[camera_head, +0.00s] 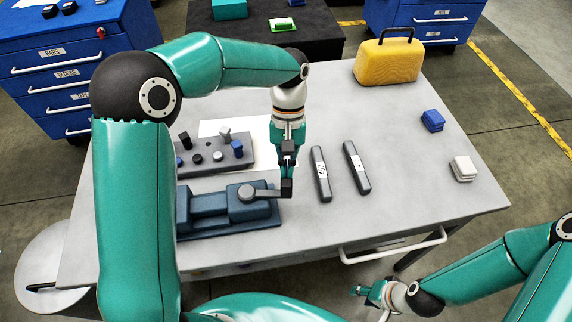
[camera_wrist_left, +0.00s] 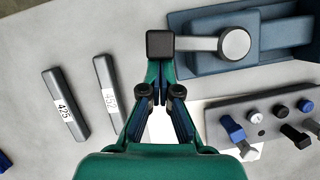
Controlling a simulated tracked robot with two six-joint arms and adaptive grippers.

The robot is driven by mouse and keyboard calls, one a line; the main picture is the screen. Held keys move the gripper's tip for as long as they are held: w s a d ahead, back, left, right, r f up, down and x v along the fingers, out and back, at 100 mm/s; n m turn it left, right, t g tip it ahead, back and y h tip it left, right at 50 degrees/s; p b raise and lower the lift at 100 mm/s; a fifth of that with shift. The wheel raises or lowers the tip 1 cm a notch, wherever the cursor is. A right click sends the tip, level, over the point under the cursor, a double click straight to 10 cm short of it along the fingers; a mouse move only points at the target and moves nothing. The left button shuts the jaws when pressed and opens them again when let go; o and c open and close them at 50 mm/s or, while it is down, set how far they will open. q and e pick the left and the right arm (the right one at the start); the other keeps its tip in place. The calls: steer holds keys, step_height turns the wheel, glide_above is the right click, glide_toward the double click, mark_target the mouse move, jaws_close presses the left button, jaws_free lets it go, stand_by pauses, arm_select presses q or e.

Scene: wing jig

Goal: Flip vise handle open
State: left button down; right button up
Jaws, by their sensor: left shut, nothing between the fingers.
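The blue-grey vise (camera_head: 205,205) sits on the table near its front edge, left of the middle. Its handle (camera_head: 265,192) is a grey lever that runs right from a round pivot to a dark square knob (camera_head: 287,188). In the left wrist view the handle (camera_wrist_left: 195,44) and the knob (camera_wrist_left: 160,44) are at the top. My left gripper (camera_head: 288,165) points down at the knob, shut and empty. Its fingertips (camera_wrist_left: 157,80) overlap the knob in view; whether they touch is unclear. My right gripper (camera_head: 368,290) hangs in front of the table, small, its opening unclear.
Two labelled dark bars (camera_head: 321,174) lie right of the vise. A grey block with pegs (camera_head: 215,155) stands behind it. A yellow case (camera_head: 388,62), a blue stack (camera_head: 432,121) and a white stack (camera_head: 464,168) are farther right. The right front tabletop is clear.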

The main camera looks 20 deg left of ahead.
mark_target(290, 183)
arm_select(q)
steer(key=shift+s+d, duration=0.1)
steer(key=shift+s, duration=0.05)
steer(key=s+m, duration=0.1)
steer(key=d+m+y, duration=0.1)
steer(key=s+m, duration=0.1)
steer(key=shift+s+d+m+y, duration=0.3)
steer(key=shift+s+m, duration=0.05)
steer(key=shift+m, duration=0.05)
steer(key=s+a+m+t+y+b, duration=0.1)
steer(key=s+m+t+y, duration=0.1)
steer(key=s+m, duration=0.7)
steer(key=shift+s+a+m+y, duration=0.35)
steer(key=shift+m+y, duration=0.45)
steer(key=shift+m, duration=0.7)
steer(key=shift+a, duration=0.1)
steer(key=shift+w, duration=0.1)
